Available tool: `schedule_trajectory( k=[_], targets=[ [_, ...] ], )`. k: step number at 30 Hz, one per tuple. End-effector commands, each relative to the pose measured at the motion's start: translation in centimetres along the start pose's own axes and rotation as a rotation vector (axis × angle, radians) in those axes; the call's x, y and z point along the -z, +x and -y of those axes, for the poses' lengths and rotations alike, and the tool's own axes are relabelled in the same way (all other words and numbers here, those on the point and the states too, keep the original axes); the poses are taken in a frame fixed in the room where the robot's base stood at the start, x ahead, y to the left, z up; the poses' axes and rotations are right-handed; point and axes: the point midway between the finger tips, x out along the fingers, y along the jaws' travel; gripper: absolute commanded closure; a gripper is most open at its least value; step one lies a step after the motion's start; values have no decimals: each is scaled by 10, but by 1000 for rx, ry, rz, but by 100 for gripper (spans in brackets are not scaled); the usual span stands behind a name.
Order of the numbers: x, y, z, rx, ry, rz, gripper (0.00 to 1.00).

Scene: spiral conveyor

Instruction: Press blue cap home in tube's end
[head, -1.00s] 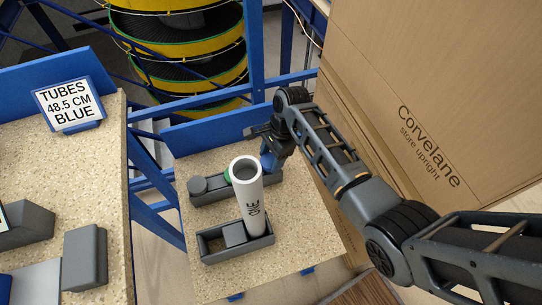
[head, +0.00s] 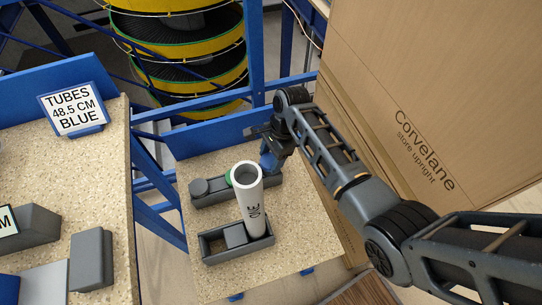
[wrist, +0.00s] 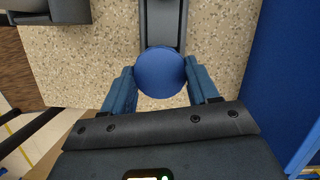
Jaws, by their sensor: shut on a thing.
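The blue cap (wrist: 160,72) is a round disc between my gripper's two blue fingers in the wrist view. My gripper (head: 270,160) is shut on it at the right end of the rear grey holder (head: 210,199); whether the cap is lifted clear of the holder I cannot tell. In the head view fingers and cap merge into one blue patch. The white tube (head: 250,205) stands upright in the front grey tray (head: 216,257), its open end up and uncapped. My gripper is behind and right of the tube, apart from it.
A green cap (head: 229,177) and a grey round piece (head: 199,187) sit at the rear holder. A sign (head: 74,109) reads "TUBES 48.5 CM BLUE" on the left table. A large cardboard box (head: 440,100) stands close on the right. The speckled table's front right is clear.

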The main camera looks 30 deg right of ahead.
Motion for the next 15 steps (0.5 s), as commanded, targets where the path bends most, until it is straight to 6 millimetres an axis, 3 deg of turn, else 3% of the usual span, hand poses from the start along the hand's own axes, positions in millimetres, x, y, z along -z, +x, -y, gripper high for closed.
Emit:
schedule_trajectory(
  k=[15],
  targets=[
    [-10, -35, 0, 0, -1, 0, 77]
  ],
)
